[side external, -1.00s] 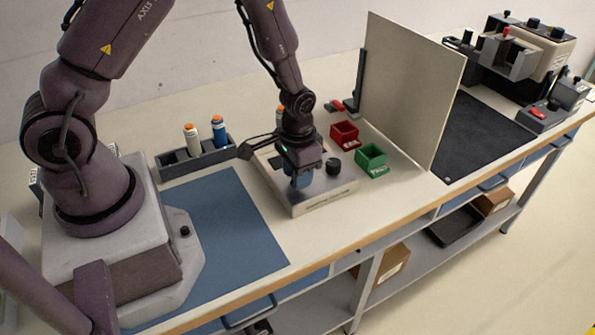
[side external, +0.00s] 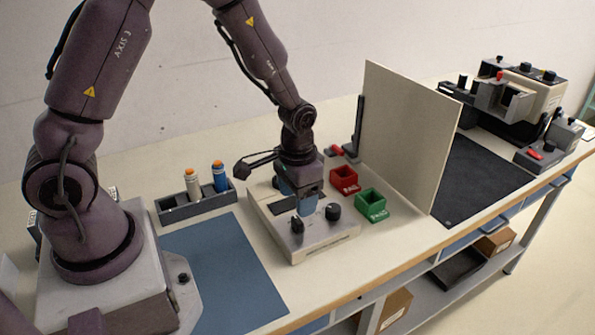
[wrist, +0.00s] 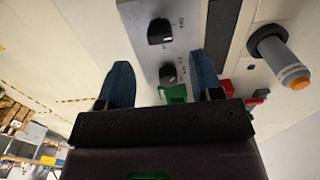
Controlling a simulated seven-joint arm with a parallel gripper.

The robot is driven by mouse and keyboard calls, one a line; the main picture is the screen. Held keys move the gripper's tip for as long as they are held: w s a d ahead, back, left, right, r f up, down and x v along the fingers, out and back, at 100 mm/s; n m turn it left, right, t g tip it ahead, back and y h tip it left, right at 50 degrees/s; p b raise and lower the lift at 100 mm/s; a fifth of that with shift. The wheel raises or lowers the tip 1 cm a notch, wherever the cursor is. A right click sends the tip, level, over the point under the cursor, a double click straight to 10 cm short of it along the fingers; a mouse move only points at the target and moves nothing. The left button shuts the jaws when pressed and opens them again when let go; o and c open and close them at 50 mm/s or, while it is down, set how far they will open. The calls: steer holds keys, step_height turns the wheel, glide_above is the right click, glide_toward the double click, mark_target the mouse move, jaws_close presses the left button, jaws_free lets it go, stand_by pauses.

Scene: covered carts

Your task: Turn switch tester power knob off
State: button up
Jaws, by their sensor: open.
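The switch tester (side external: 322,240) is a light grey box with a sloped panel, standing on the bench in the side view. It carries a black lever-shaped knob (side external: 297,224) at its front left and a round black knob (side external: 333,211) to the right. In the wrist view the two knobs show as the upper knob (wrist: 160,32) and the lower knob (wrist: 168,73). Their labels are too small to read surely. My gripper (side external: 306,207) is above the panel behind the knobs, open and empty. Its blue fingers (wrist: 160,65) are apart, with the lower knob seen between them.
A red bin (side external: 344,181) and a green bin (side external: 371,206) stand right of the tester, before an upright beige board (side external: 410,130). A grey rack (side external: 180,207) with two bottles is at the back left. A blue mat (side external: 225,275) lies bare at left.

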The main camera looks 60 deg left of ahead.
mark_target(296, 220)
step_height(296, 220, up, 7)
stand_by(0.4)
steer(key=s+d+r+t, duration=0.1)
steer(key=s+r+t, duration=0.4)
steer(key=s+r, duration=0.9)
step_height(296, 220, up, 3)
steer(key=shift+s+d+r+t, duration=0.15)
steer(key=shift+s+d+t, duration=0.05)
steer(key=shift+d+t, duration=0.1)
stand_by(0.7)
